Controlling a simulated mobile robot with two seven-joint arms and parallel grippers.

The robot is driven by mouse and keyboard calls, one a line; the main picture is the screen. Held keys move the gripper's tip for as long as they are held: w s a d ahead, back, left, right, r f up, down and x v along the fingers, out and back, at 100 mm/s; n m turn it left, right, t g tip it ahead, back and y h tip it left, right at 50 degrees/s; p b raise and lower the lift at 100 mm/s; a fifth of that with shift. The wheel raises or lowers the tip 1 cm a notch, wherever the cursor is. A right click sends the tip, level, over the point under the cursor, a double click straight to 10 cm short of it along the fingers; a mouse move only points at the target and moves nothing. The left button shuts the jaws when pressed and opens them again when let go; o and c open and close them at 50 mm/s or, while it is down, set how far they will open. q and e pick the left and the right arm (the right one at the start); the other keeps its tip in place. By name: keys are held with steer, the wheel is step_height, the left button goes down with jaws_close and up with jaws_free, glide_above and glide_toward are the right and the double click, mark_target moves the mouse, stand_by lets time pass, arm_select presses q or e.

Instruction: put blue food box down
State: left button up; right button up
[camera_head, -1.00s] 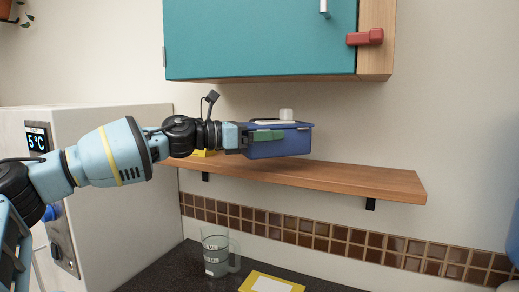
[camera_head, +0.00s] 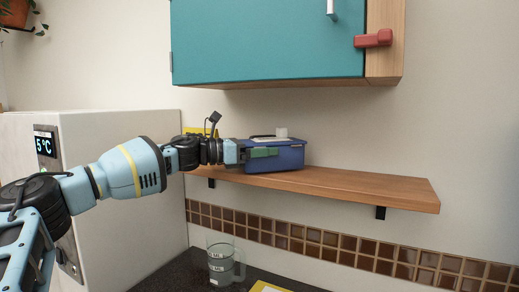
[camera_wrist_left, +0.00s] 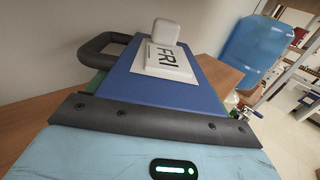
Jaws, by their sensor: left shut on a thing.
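The blue food box (camera_head: 285,157) is at the wooden shelf (camera_head: 350,187), its underside at the level of the shelf top; it looks to be resting on it or just above. A white label reading "FRI" and a white knob are on its lid in the left wrist view, where the blue lid (camera_wrist_left: 160,90) fills the middle. My left gripper (camera_head: 262,153) is shut on the box at its left side, around a green part. The fingertips are partly hidden by the box in the wrist view. My right gripper is not in view.
A teal cabinet (camera_head: 265,40) with a red handle hangs above the shelf. A clear measuring jug (camera_head: 221,262) stands on the dark counter below. A white fridge-like unit (camera_head: 130,190) reading 5 °C is at left. The shelf's right part is bare.

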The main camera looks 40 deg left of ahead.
arm_select(q)
steer(key=shift+f, duration=0.1)
steer(key=shift+f, duration=0.15)
steer(key=o, duration=1.3)
steer(key=shift+c, duration=0.2)
